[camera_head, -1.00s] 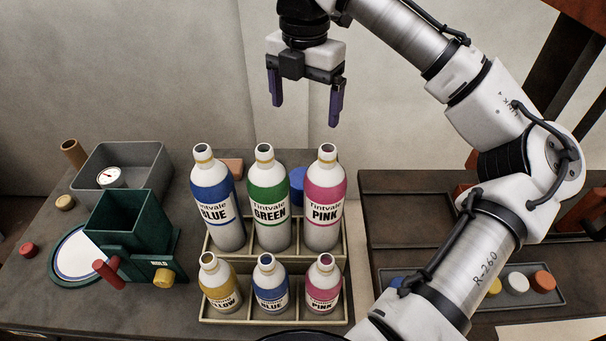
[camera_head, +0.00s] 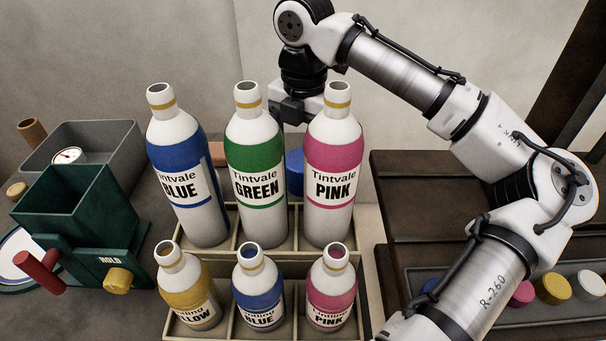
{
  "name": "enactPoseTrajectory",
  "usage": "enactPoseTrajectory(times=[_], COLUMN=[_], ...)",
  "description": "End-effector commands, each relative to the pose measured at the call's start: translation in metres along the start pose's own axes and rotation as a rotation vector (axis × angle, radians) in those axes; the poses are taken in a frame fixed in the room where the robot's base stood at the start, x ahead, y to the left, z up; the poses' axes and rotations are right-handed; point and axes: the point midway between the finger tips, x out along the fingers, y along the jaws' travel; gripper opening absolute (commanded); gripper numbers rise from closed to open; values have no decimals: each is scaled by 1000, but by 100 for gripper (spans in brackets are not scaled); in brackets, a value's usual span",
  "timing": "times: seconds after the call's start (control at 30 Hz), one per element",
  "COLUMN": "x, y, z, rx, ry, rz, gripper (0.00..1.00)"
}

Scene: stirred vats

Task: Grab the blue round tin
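A blue round tin (camera_head: 295,172) stands on the table behind the bottle rack, showing only in the gap between the green and pink bottles. Most of it is hidden by those bottles. My gripper (camera_head: 292,112) is behind the tall bottles, above the tin in the picture. Its body shows between the green and pink bottle necks, but its fingers are hidden, so I cannot see whether they touch the tin.
Tall blue (camera_head: 186,175), green (camera_head: 255,170) and pink (camera_head: 333,170) bottles stand in a rack (camera_head: 268,262), with smaller yellow, blue and pink bottles in front. A green mold box (camera_head: 75,215) and grey bin (camera_head: 100,140) are left. Colored round pieces (camera_head: 553,288) lie in a tray right.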

Motion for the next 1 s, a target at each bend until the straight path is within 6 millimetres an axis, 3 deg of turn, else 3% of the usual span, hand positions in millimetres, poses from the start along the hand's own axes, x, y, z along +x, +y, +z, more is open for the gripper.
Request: enactPoseTrajectory(times=[0.6,0.9,1.0], x=[71,75,75], y=[6,7,7], z=[8,7,7], rx=[1,1,1], ry=[-1,-1,-1], rz=[0,1,1], gripper=[90,90,77])
